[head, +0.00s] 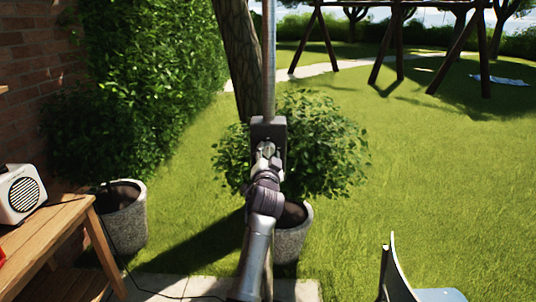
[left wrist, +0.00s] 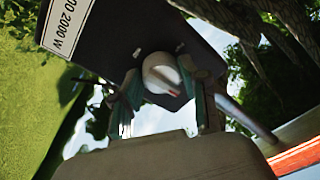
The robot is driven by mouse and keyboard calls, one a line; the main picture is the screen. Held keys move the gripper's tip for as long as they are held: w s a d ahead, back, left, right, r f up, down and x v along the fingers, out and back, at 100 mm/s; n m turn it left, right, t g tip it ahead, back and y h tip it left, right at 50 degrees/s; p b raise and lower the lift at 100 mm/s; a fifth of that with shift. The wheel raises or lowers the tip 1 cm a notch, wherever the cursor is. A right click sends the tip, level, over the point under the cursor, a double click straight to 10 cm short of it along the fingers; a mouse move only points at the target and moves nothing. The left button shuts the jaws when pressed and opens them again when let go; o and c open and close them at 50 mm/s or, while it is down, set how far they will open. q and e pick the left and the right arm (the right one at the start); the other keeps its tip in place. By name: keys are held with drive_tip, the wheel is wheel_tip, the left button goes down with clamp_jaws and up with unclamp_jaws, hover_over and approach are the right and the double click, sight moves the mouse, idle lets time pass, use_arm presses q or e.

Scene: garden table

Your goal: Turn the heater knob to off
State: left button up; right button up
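The heater is a dark box (head: 262,124) on a tall metal pole (head: 268,60) in the middle of the head view. In the left wrist view its dark face (left wrist: 110,40) carries a white label (left wrist: 68,22) reading "00 2000 W". A round white knob (left wrist: 160,70) with a small red mark sits on that face. My left gripper (head: 266,150) is up against the box. In the left wrist view its fingers (left wrist: 163,88) lie on both sides of the knob and appear to touch it. In the head view the gripper hides the knob. My right gripper is not in view.
A wooden table (head: 60,225) with a white speaker-like box (head: 20,193) stands at the left. Stone planters with bushes stand at the left (head: 125,225) and behind my arm (head: 292,240). A chair (head: 400,280) is at the lower right. Open lawn (head: 440,190) lies to the right.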

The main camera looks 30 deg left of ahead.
use_arm(q)
drive_tip(key=o, duration=0.3)
drive_tip(key=v, duration=1.2)
drive_tip(key=shift+d, duration=0.1)
